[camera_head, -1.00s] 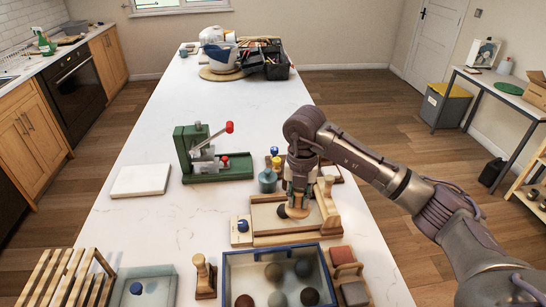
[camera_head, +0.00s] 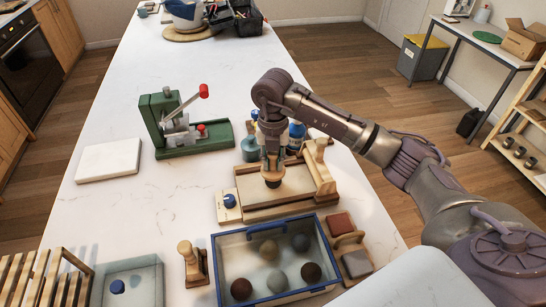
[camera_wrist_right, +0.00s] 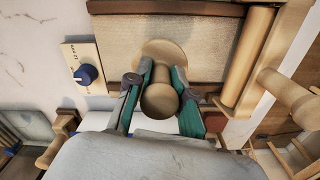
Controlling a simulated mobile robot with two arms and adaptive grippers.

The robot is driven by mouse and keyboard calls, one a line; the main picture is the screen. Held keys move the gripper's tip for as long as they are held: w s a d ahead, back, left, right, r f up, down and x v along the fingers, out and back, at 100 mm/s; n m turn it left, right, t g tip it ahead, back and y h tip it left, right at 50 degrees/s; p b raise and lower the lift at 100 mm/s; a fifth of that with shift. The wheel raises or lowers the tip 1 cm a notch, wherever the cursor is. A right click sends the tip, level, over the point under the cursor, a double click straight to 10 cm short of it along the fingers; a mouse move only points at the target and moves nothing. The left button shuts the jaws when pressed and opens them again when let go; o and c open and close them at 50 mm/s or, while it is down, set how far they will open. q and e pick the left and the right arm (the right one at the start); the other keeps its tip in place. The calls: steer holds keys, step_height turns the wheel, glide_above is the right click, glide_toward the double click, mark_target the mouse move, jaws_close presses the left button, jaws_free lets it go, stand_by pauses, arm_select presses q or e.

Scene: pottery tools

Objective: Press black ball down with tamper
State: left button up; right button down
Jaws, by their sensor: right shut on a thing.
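My right gripper (camera_head: 271,165) is shut on the wooden tamper (camera_head: 273,176). In the right wrist view, the fingers (camera_wrist_right: 158,88) close around the handle, and the tamper's round knob (camera_wrist_right: 158,101) and wide disc (camera_wrist_right: 160,50) show. The tamper is over the slab of the wooden rolling board (camera_head: 239,193). A dark edge that looks like the black ball (camera_head: 272,184) shows just under the disc. The rest of it is hidden, and I cannot tell whether it is flattened. My left gripper is not in view.
A blue-rimmed clear box (camera_head: 217,262) with several balls stands in front of the board. A green lever press (camera_head: 157,120) and white slab (camera_head: 108,160) are at left. Blue bottles (camera_head: 251,149) stand close behind the gripper.

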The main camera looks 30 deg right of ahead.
steer(key=shift+f, duration=0.1)
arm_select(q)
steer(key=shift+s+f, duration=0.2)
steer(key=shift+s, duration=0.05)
arm_select(e)
steer(key=shift+s, duration=0.1)
arm_select(q)
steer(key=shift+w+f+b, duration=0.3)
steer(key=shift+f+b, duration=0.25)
steer(key=shift+b, duration=0.05)
arm_select(e)
steer(key=shift+f, duration=0.9)
steer(key=shift+r+p, duration=0.6)
steer(key=shift+r, duration=0.3)
arm_select(q)
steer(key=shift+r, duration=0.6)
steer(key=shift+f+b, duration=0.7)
steer(key=shift+b, duration=0.05)
arm_select(e)
steer(key=shift+f, duration=0.85)
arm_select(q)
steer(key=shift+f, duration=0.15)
arm_select(e)
steer(key=shift+s+f, duration=0.1)
steer(key=shift+f, duration=0.2)
